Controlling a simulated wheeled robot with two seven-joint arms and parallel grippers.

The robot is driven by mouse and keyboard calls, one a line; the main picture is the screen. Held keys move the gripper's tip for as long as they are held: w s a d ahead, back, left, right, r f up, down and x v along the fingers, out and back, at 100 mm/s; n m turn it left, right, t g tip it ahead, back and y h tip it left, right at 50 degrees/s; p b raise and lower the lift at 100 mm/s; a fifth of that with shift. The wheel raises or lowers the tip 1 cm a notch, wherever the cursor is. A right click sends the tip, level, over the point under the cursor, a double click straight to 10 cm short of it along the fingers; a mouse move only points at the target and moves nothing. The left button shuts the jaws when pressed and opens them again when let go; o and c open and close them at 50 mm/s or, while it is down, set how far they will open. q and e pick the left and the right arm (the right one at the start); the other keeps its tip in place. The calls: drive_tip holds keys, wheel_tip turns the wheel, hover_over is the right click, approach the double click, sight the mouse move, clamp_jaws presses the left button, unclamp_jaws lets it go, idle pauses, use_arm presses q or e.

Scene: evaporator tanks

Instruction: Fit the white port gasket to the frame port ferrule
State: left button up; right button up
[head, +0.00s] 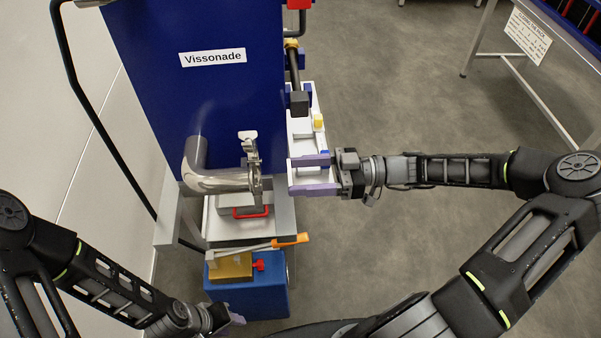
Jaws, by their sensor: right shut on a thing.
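The frame port is a polished steel elbow pipe (213,181) coming out of the blue cabinet and turning right. A steel clamp (254,172) hangs open-looking at its right end, around or beside the ferrule; the ferrule face is hidden. My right gripper (291,175) reaches in from the right, its two purple fingers level with the pipe end and a short gap to its right. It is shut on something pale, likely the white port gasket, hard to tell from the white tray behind. My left gripper (238,318) is low at the bottom, its fingers barely visible.
A white tray (294,130) with a yellow piece (318,121) lies behind my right gripper. Below the pipe are a red-handled block (250,212), an orange-handled lever (290,240) and a blue box (270,295). The blue cabinet (190,80) stands behind.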

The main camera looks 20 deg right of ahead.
drive_tip(key=x, duration=0.5)
drive_tip(key=shift+w+a, duration=0.1)
drive_tip(key=shift+a, duration=0.3)
idle(1.6)
drive_tip(key=shift+x, duration=0.85)
drive_tip(key=o, duration=1.4)
drive_tip(key=shift+c, duration=0.2)
drive_tip(key=shift+d, duration=0.2)
